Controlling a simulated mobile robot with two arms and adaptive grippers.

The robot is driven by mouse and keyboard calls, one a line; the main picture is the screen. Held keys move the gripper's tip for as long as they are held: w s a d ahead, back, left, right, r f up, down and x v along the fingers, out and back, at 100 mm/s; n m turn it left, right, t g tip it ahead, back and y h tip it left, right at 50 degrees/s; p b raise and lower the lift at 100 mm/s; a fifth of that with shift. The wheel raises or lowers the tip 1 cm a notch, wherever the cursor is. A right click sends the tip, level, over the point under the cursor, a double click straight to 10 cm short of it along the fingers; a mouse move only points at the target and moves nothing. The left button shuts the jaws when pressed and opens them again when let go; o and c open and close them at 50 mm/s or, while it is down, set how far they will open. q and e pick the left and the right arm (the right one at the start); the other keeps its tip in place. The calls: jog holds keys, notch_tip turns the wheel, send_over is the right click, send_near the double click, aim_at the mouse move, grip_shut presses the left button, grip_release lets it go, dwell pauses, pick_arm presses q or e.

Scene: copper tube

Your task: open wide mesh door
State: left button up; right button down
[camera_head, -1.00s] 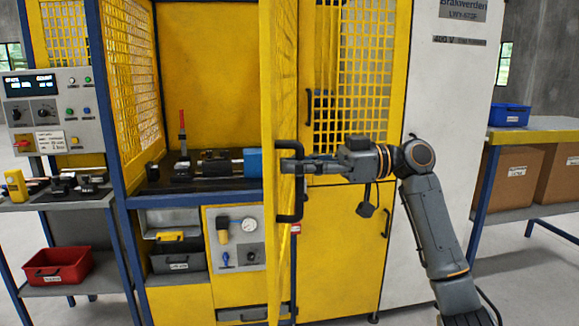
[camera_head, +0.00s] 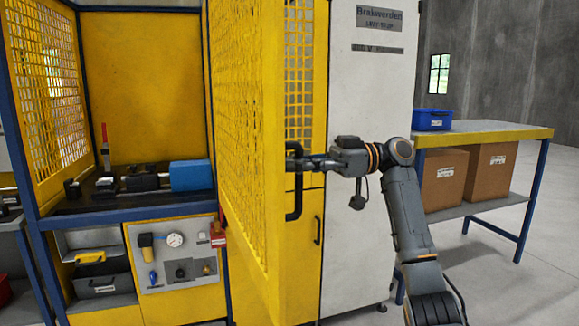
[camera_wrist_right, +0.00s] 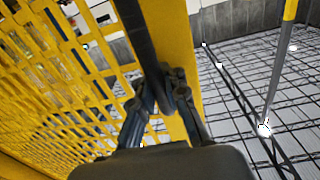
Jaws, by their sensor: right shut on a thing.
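The wide mesh door (camera_head: 245,150) is yellow, with a mesh panel, and stands swung out from the machine, seen at an angle. Its black bar handle (camera_head: 298,196) runs upright on the door's near edge. My right gripper (camera_head: 292,164) is shut on this handle, its arm reaching in from the right. In the right wrist view the two fingers (camera_wrist_right: 168,97) close around the dark handle bar (camera_wrist_right: 138,38), with the yellow mesh (camera_wrist_right: 62,75) to the left. My left gripper is not in view.
The opened bay shows a dark worktop with a blue block (camera_head: 190,175) and a red-handled clamp (camera_head: 105,148). A gauge panel (camera_head: 176,255) sits below. A white cabinet (camera_head: 365,90) stands behind my arm. A table (camera_head: 490,133) with a blue bin and cardboard boxes stands at right.

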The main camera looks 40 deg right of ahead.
jog(key=shift+f, duration=0.1)
jog(key=c, duration=1.6)
grip_release()
jog(key=shift+c, duration=0.2)
jog(key=shift+s, duration=0.1)
jog(key=v, duration=1.2)
